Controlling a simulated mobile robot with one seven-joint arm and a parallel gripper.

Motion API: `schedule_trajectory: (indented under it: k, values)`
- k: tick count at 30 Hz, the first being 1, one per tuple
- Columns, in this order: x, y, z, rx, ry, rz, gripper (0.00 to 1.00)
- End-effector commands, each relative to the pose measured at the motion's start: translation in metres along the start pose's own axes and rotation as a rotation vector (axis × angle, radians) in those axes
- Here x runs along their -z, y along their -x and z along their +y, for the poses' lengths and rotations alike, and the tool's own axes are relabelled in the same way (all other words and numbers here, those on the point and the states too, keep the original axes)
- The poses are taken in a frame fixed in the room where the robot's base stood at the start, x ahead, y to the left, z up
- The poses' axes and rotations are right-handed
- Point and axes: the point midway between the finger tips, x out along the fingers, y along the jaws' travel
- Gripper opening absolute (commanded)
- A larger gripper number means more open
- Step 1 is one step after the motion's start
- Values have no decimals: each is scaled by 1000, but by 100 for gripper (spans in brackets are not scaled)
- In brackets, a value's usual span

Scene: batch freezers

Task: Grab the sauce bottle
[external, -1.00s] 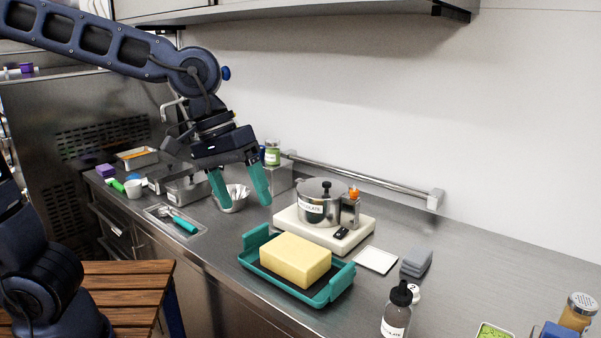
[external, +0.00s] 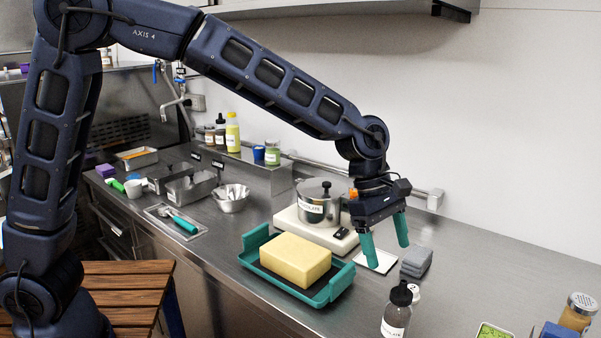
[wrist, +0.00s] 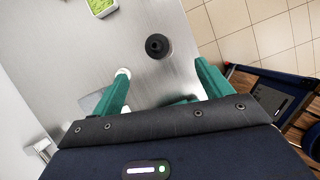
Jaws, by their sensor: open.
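A clear bottle with a black cap and dark contents, apparently the sauce bottle (external: 396,318), stands upright on the steel counter at the front. Its label is only partly legible. In the wrist view the bottle (wrist: 158,46) shows from above, beyond the fingertips and roughly between their lines. My gripper (external: 388,254) has teal fingers spread with nothing between them. It hangs above the counter, behind and higher than the bottle, not touching it. In the wrist view the gripper (wrist: 161,68) also shows open.
A small white-topped item (external: 414,291) stands close behind the bottle. Grey blocks (external: 416,262) and a white tile (external: 382,261) lie below my gripper. A teal tray (external: 335,289) with a yellow block is left. A green-filled container (external: 493,332) is right; counter between is clear.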

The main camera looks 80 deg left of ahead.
Motion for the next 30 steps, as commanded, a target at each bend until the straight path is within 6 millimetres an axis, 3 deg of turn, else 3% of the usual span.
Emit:
schedule_trajectory:
  k: [6,18,25,30]
  values:
    - [-2,-16,9,6,62,-3,78]
    - [-2,-64,8,6,62,-3,78]
    - [-2,-77,7,7,60,-3,78]
    - [-1,-99,4,8,61,-2,78]
